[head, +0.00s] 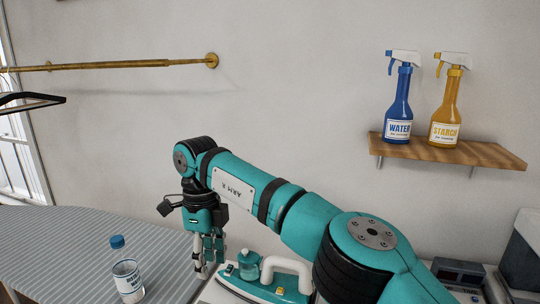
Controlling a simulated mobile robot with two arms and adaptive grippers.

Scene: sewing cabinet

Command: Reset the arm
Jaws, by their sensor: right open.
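My teal right arm comes in from the lower right and reaches left across the middle of the head view. Its gripper (208,268) hangs down at the wrist, fingers pointing downward. It is open, and I see nothing held in it. The fingertips are beside the left end of a teal-and-white iron (262,288); whether they touch anything is unclear. My left gripper is not in view.
A blue-capped bottle (128,281) stands on the striped board (60,240), left of the gripper. A wooden shelf (490,154) holds a blue spray bottle (398,100) and a yellow one (447,105). A brass rail (120,64) is on the wall. Grey devices (460,274) sit lower right.

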